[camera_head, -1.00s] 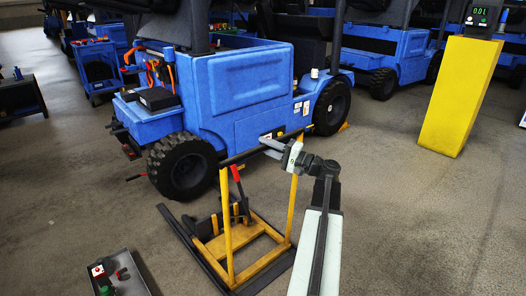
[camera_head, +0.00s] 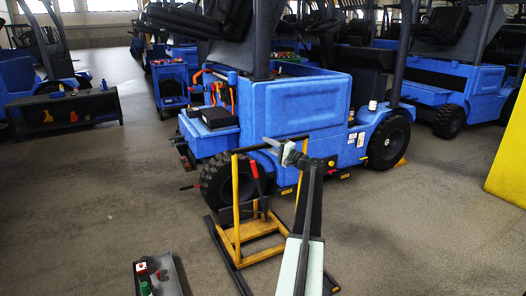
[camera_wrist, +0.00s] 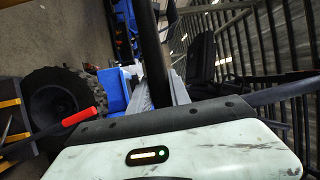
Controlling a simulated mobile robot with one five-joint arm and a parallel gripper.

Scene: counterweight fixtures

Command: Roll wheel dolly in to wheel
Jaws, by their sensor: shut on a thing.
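The wheel dolly (camera_head: 236,205) is a yellow frame with two uprights, a black handle bar across the top, a red-handled lever (camera_head: 256,178) and dark floor rails. My gripper (camera_head: 276,145) is shut on the handle bar, which runs upright through the wrist view (camera_wrist: 153,50). The wheel (camera_head: 212,182) is the black treaded tyre at the near corner of the blue forklift (camera_head: 292,110). It stands behind the dolly's left upright and is partly hidden by the dolly. The wheel also shows at left in the wrist view (camera_wrist: 55,98). Contact between dolly and wheel cannot be told.
A grey tray (camera_head: 166,272) with red and green items lies at the front left. A dark bench (camera_head: 65,112) stands at the left, and a yellow pillar (camera_head: 508,150) at the right edge. A blue cart (camera_head: 171,85) stands behind.

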